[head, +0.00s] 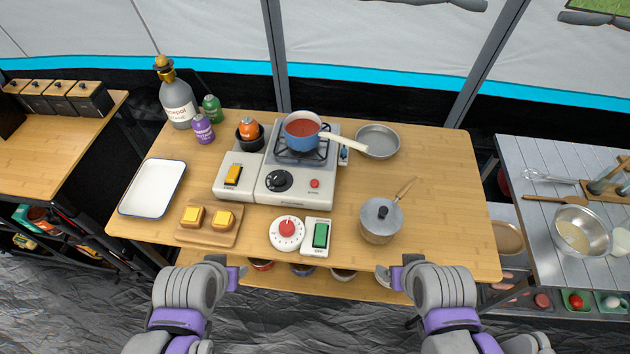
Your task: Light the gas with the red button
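The portable gas stove (298,196) stands in the middle of the wooden table. A small red button (315,183) sits on its front panel, right of a black dial (279,180). A blue pot (302,131) with red contents is on the burner grate, its handle pointing right. I see no flame under it, though the pot hides part of the burner. My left gripper (238,278) and my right gripper (388,278) are apart at the table's front edge, both well short of the button. Nothing shows held in either, and their finger gaps are unclear.
In front of the stove are a white dial with a red knob (287,229) and a green switch (320,235).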

